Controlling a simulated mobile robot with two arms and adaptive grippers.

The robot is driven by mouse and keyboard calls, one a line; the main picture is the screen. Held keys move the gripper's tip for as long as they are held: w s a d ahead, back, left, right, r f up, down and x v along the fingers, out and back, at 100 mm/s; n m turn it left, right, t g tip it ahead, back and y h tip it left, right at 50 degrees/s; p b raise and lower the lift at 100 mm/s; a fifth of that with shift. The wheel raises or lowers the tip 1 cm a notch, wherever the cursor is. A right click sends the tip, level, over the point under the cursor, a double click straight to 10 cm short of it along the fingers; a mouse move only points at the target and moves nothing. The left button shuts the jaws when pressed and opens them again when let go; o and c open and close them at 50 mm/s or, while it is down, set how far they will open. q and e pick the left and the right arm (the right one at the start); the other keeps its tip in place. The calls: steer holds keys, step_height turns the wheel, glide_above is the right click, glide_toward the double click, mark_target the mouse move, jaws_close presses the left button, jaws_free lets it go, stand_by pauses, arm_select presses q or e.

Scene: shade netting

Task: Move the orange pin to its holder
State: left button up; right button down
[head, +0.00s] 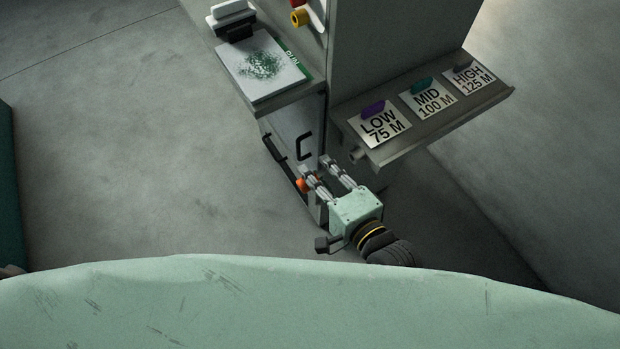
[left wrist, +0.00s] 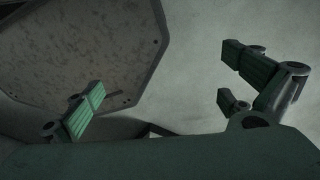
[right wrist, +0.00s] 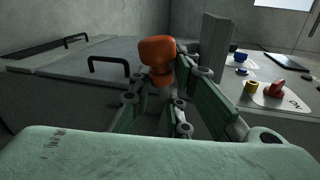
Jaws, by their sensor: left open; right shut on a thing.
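The orange pin (head: 301,184) shows as a small orange spot at my right gripper (head: 318,166) in the head view, low in front of the grey cabinet. In the right wrist view its rounded orange head (right wrist: 157,51) stands up at the fingers of my right gripper (right wrist: 160,100), which is shut on it. The part below the head is mostly hidden by the fingers. My left gripper (left wrist: 167,92) is open and empty in the left wrist view, its fingers wide apart. It is not in the head view. I cannot make out the pin's holder for certain.
The cabinet front has black handles (head: 304,147). A shelf (head: 360,150) with LOW, MID and HIGH labels juts out close to the right gripper. A printed sheet (head: 262,66) lies on the cabinet top. Red and yellow knobs (right wrist: 272,89) sit on a panel.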

steer(key=shift+w+d, duration=0.35)
steer(key=shift+d, duration=0.1)
arm_select(q)
steer(key=shift+a+f, duration=0.25)
steer(key=shift+a, duration=0.45)
arm_select(e)
steer(key=shift+d, duration=0.1)
arm_select(q)
steer(key=shift+s+r+p, duration=0.15)
steer(key=shift+r+p, duration=0.35)
steer(key=shift+r, duration=0.05)
arm_select(e)
steer(key=shift+w+d+f+m, duration=0.1)
steer(key=shift+w+d+m, duration=0.4)
steer(key=shift+d, duration=0.3)
steer(key=shift+w+d+m, duration=0.3)
steer(key=shift+w+d, duration=0.3)
steer(key=shift+d, duration=0.15)
